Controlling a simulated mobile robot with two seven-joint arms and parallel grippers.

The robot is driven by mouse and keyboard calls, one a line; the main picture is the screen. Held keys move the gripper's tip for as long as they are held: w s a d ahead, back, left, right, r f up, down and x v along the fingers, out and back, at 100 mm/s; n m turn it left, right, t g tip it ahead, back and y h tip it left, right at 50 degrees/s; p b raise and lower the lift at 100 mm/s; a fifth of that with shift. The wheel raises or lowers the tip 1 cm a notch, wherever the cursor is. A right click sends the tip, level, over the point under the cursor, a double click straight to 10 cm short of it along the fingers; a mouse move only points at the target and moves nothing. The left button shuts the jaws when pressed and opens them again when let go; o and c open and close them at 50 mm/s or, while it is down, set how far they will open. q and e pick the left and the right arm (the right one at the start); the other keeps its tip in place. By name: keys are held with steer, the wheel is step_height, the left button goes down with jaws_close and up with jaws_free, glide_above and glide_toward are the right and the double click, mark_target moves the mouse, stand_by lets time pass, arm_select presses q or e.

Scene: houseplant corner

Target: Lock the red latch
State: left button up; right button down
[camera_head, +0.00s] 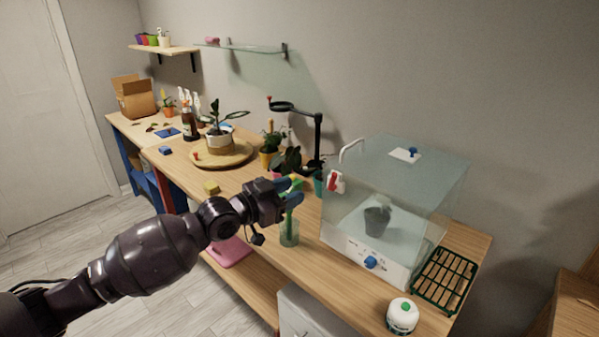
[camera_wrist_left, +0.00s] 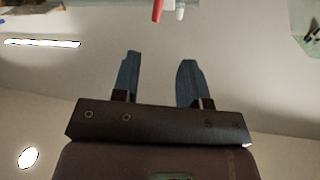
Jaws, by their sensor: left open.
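The red latch (camera_head: 335,182) sits on the left side of a clear glass box (camera_head: 400,185) with a white front panel. In the left wrist view a red piece (camera_wrist_left: 158,10) shows at the top edge beside a white one; it looks like the latch. My left gripper (camera_head: 293,190) is left of the latch and apart from it, above a green glass (camera_head: 289,232). In the left wrist view the two blue fingers (camera_wrist_left: 158,75) stand apart with nothing between them. My right gripper is not in view.
A white jar (camera_head: 402,316) and a green slatted tray (camera_head: 445,278) are at the table's front right. Potted plants (camera_head: 285,160), a black stand (camera_head: 318,140) and a round wooden board (camera_head: 222,155) fill the table behind my gripper. A small dark pot (camera_head: 377,221) is inside the box.

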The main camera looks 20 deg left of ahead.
mark_target(334, 181)
arm_select(q)
steer(key=p+x, duration=0.1)
steer(key=x, duration=1)
steer(key=shift+d+r, duration=0.25)
steer(key=shift+d, duration=0.1)
steer(key=shift+s, duration=0.1)
jaws_close()
